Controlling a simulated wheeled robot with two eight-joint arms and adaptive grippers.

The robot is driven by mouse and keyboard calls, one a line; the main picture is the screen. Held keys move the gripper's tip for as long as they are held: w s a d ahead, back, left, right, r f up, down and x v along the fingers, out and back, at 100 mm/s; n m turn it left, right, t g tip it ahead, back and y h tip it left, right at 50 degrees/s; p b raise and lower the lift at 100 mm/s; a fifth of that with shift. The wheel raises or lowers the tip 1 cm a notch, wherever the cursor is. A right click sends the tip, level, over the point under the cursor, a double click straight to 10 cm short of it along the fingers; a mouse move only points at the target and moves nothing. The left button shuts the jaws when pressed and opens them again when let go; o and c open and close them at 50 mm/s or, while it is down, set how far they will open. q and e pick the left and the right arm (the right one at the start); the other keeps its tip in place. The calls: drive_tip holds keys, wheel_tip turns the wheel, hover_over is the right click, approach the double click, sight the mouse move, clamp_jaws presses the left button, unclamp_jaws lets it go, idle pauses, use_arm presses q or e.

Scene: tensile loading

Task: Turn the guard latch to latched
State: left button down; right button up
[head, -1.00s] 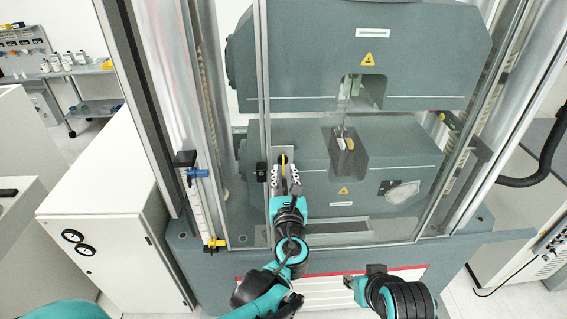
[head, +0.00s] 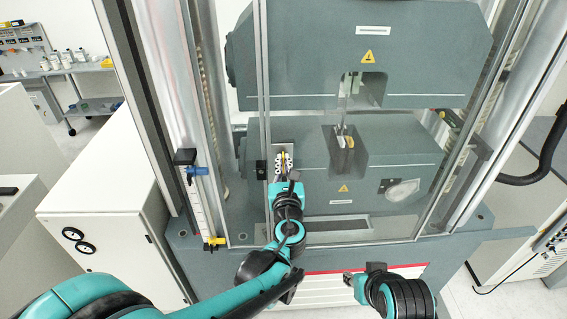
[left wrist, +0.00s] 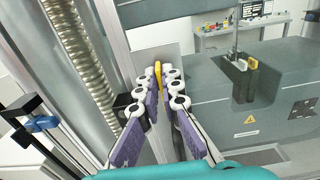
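The guard latch is a small yellow handle (head: 283,157) on a grey metal plate at the guard's left door frame. It stands about upright and shows in the left wrist view (left wrist: 158,78). My left gripper (head: 283,161) is at the latch with its fingers on either side of it. In the left wrist view, the fingers (left wrist: 165,82) are apart, with the yellow handle between their tips and closer to the left finger. I cannot tell whether they touch it. My right gripper (head: 347,281) is low in front of the machine, away from the latch; its fingers are too small to judge.
The clear guard covers the grey test machine, with specimen grips (head: 345,140) inside. A black block (head: 261,171) sits left of the latch. A blue clamp (head: 197,171) and a yellow one (head: 214,241) hold a scale on the left column. A white cabinet (head: 105,205) stands at left.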

use_arm(q)
drive_tip(key=shift+s+a+f+n+b, duration=0.2)
drive_tip(key=shift+n+b, duration=0.55)
drive_tip(key=shift+n, duration=2.25)
drive_tip(key=shift+w+a+f+n+b, duration=0.15)
drive_tip(key=shift+a+f+n+b, duration=0.4)
drive_tip(key=shift+n, duration=2.45)
drive_tip(key=shift+s+f+n+b, duration=0.1)
drive_tip(key=shift+n+b, duration=0.85)
drive_tip(key=shift+n, duration=2.05)
drive_tip(key=c, duration=1.7)
unclamp_jaws()
drive_tip(key=s, duration=1.2)
drive_tip(key=shift+d, duration=0.3)
drive_tip(key=shift+w, duration=0.1)
